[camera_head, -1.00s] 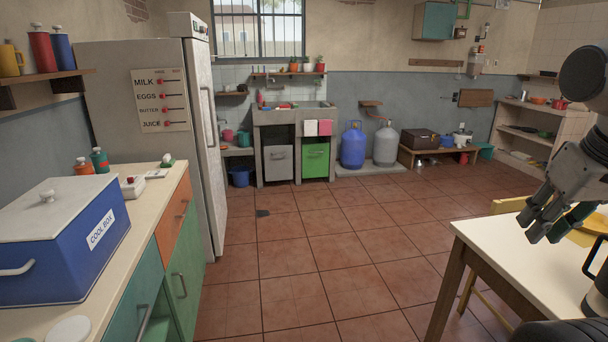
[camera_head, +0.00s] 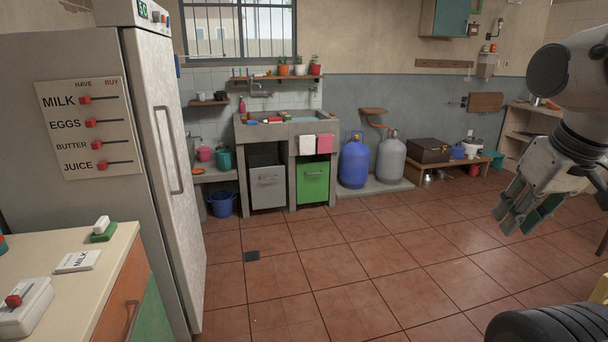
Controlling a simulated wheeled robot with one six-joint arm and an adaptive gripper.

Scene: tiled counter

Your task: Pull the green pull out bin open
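The green pull out bin (camera_head: 313,182) sits under the concrete sink unit (camera_head: 262,128), right of a grey bin (camera_head: 267,187). Its front looks flush with the unit, and it has a small handle near its top. My gripper (camera_head: 522,222) is in the air at the right of the picture, far nearer than the bin and apart from it. Its fingers point down and to the left. Nothing shows between them, but the gap between the fingertips is not clear from this angle.
A tall fridge (camera_head: 95,155) stands at the left, with a counter (camera_head: 90,280) in front. A blue gas cylinder (camera_head: 354,162) and a grey one (camera_head: 391,160) stand right of the sink unit. A blue bucket (camera_head: 222,204) is at its left. The tiled floor (camera_head: 330,260) ahead is clear.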

